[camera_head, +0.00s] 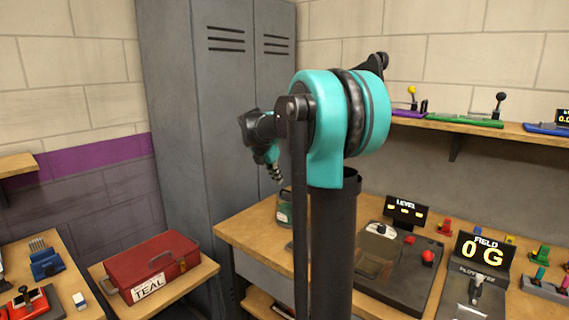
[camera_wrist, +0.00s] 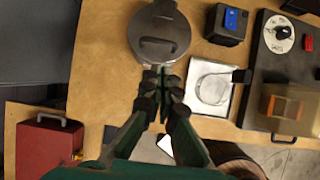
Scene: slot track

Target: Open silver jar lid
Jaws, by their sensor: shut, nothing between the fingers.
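The silver jar lid (camera_wrist: 172,24) is a round grey metal disc with a dark bar handle (camera_wrist: 158,47) across it, at the top of the wrist view. My gripper (camera_wrist: 160,75) is shut and empty, its fingertips just below the lid's near edge in the picture. I cannot tell whether they touch it. In the head view a greenish jar (camera_head: 285,214) stands at the left end of the workbench, partly hidden by my arm. There my gripper (camera_head: 277,177) points down, above the jar in the picture.
On the workbench (camera_wrist: 105,60), a dark box with a blue top (camera_wrist: 228,24), a silver tray (camera_wrist: 205,80) and a dark panel with a dial (camera_wrist: 280,33) lie right of the lid. A red toolbox (camera_head: 153,266) marked TEAL sits on a lower table. Bare wood lies left of the lid.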

